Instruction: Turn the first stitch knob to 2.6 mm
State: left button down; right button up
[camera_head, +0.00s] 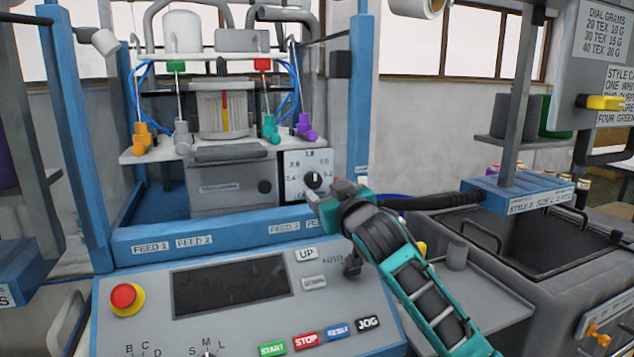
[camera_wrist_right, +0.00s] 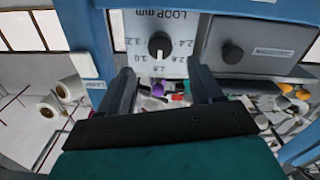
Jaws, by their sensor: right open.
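The stitch knob (camera_head: 314,180) is a small black knob on a white dial plate (camera_head: 293,188) at the front of the machine. In the right wrist view the knob (camera_wrist_right: 159,45) appears upside down, with a small white mark that seems to face 2.8; 2.6 is the neighbouring label. My right gripper (camera_head: 328,194) is just in front of the dial's lower right. In the wrist view its open fingers (camera_wrist_right: 164,84) are spread with nothing between them. The knob lies beyond their tips and apart from them. My left gripper is not in view.
A grey box with another black knob (camera_head: 265,186) sits beside the dial. A blue rail (camera_head: 215,239) runs below it, above the control panel (camera_head: 135,330) with its red stop button (camera_head: 124,297). A blue post (camera_head: 357,110) stands close to the dial's right side.

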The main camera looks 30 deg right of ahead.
aim_at(314, 182)
jog(key=x, duration=0.6)
jog(key=shift+w, duration=0.3)
jog(key=shift+c, duration=0.4)
jog(key=c, duration=1)
jog(key=shift+n, duration=0.3)
jog(key=n, duration=0.4)
jog(key=shift+f+n, duration=0.1)
jog(key=shift+n, duration=1.4)
